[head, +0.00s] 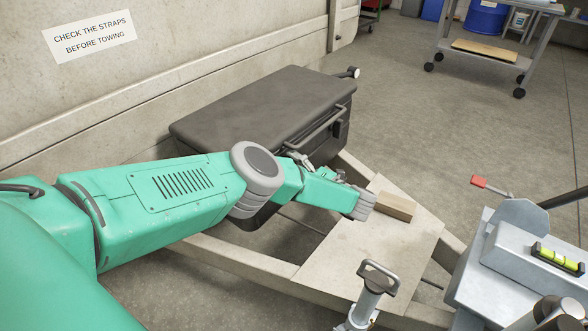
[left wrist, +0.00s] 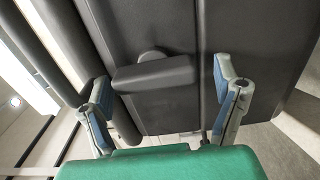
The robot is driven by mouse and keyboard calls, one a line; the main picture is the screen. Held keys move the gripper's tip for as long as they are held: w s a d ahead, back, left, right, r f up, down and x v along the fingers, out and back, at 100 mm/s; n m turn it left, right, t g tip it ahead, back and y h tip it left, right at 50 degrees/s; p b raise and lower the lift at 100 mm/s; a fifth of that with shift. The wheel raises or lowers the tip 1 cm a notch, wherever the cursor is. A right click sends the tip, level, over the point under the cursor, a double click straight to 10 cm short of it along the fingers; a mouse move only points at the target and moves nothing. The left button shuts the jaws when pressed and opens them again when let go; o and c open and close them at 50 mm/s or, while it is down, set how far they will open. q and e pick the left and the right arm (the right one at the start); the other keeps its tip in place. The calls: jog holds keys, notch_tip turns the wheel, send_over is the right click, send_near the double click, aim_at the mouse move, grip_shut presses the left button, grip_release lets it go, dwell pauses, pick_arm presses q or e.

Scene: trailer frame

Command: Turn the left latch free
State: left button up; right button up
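The dark grey lidded box (head: 265,105) sits on the trailer frame against the beige wall. In the left wrist view, the left latch (left wrist: 155,73) is a black bar with a round pivot on the box's dark face (left wrist: 165,25). It lies roughly crosswise. My left gripper (left wrist: 162,80) is open, one blue-padded finger on each side of the latch, with a gap on both sides. In the head view my left gripper (head: 316,167) is at the box front, partly behind my arm, which hides the latch. My right gripper is not in view.
A bar handle (head: 316,132) and another black latch (head: 341,131) are on the box front. A wooden block (head: 396,206) lies on the frame's plate (head: 350,262). A grey coupling with a level (head: 558,258) is at right.

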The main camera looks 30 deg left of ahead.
pick_arm(q)
jog(key=d, duration=0.7)
jog(key=shift+s+d, duration=0.25)
jog(key=shift+d, duration=0.05)
jog(key=shift+s+f, duration=0.1)
jog(key=shift+f, duration=0.05)
